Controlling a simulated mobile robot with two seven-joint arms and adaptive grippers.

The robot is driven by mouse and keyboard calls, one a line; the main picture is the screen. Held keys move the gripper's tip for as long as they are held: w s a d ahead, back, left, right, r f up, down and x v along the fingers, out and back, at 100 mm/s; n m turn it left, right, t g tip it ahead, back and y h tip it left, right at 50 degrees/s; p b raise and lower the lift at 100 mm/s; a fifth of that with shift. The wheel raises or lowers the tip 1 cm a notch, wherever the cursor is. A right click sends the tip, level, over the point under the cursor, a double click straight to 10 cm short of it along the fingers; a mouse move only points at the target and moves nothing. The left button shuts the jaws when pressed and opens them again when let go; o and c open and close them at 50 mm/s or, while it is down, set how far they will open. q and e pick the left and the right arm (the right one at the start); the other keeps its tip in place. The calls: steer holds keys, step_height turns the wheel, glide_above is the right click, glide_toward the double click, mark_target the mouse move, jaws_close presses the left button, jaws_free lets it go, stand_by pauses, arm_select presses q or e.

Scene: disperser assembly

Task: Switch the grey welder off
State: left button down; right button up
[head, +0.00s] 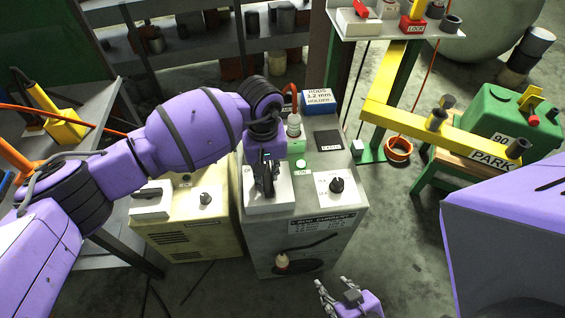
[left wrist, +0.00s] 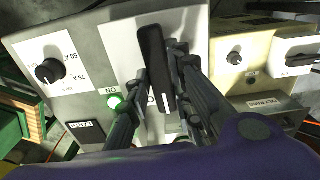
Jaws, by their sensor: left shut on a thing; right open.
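The grey welder (head: 285,228) stands upright in the middle of the head view. On its top are a white switch plate (head: 285,196), a dial (head: 336,185) and a green lamp (head: 300,164) marked ON, which looks lit. My left gripper (head: 266,172) is over the plate, shut on the black switch lever (left wrist: 152,55), which lies between the fingers in the left wrist view. The fingers hide part of the lever and its marks. My right gripper (head: 345,290) is open and empty, low in front of the welder.
A cream welder (head: 190,222) with its own switch and knob stands close at left. A blue-and-white box (head: 319,101) and a small bottle (head: 293,125) are behind the dial. A yellow PARK beam (head: 440,132) and a green tank (head: 515,120) are at right.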

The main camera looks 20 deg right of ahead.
arm_select(q)
steer(key=n, duration=0.3)
steer(key=shift+n, duration=0.3)
steer(key=n, duration=0.4)
steer(key=shift+r+n+p, duration=0.1)
steer(key=shift+n+p, duration=0.2)
steer(key=shift+p, duration=0.05)
steer(key=n+p, duration=0.1)
steer(key=n, duration=0.4)
steer(key=n+p, duration=0.1)
steer(key=n, duration=0.2)
steer(key=shift+n, duration=0.5)
arm_select(e)
steer(key=r, duration=0.1)
steer(key=w+a+r, duration=0.1)
steer(key=r, duration=0.1)
steer(key=shift+w, duration=0.2)
steer(key=shift+a, duration=0.15)
arm_select(q)
steer(key=c, duration=1.6)
jaws_free()
